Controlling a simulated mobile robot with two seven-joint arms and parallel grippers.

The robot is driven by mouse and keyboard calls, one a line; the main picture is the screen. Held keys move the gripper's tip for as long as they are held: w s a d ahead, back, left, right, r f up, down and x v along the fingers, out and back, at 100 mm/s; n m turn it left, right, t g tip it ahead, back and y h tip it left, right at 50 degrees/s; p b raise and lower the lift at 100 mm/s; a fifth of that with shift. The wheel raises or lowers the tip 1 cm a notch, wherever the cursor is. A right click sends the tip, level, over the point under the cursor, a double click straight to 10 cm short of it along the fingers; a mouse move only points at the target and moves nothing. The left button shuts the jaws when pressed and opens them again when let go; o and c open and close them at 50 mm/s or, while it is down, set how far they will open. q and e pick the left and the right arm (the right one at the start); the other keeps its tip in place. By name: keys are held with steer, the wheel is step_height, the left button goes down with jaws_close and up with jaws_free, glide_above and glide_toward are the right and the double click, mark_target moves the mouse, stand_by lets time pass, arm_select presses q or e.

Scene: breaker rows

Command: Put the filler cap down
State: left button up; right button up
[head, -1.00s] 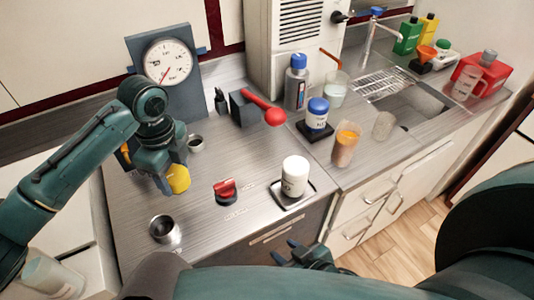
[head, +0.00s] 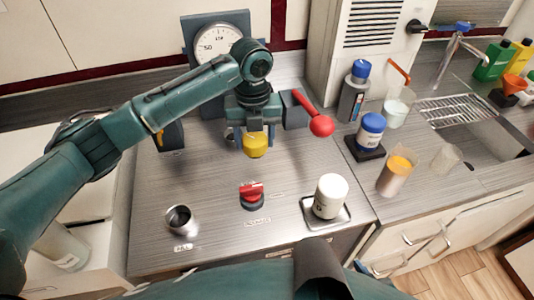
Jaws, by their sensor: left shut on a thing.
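The yellow filler cap (head: 255,146) is held in my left gripper (head: 255,133), whose jaws are shut on it. An open metal cup or neck (head: 181,220) stands at the front left of the worktop. Another small metal ring behind my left gripper is mostly hidden. My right gripper (head: 361,268) barely shows at the lower edge, and its jaws cannot be made out.
A red lever knob (head: 321,125) is close right of my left gripper. A gauge (head: 217,40) stands behind. A red knob (head: 251,195) and a white jar (head: 330,196) on a tray stand in front. Bottles, cups and a sink fill the right. Worktop between cup and red knob is clear.

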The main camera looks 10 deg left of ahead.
mark_target(255, 152)
arm_select(q)
step_height(255, 152, down, 3)
steer(key=shift+r, duration=0.2)
step_height(255, 152, down, 2)
steer(key=shift+f, duration=0.5)
arm_select(e)
steer(key=shift+w+d+f, duration=0.15)
steer(key=shift+d, duration=0.1)
arm_select(q)
steer(key=shift+f, duration=0.15)
steer(key=o, duration=0.9)
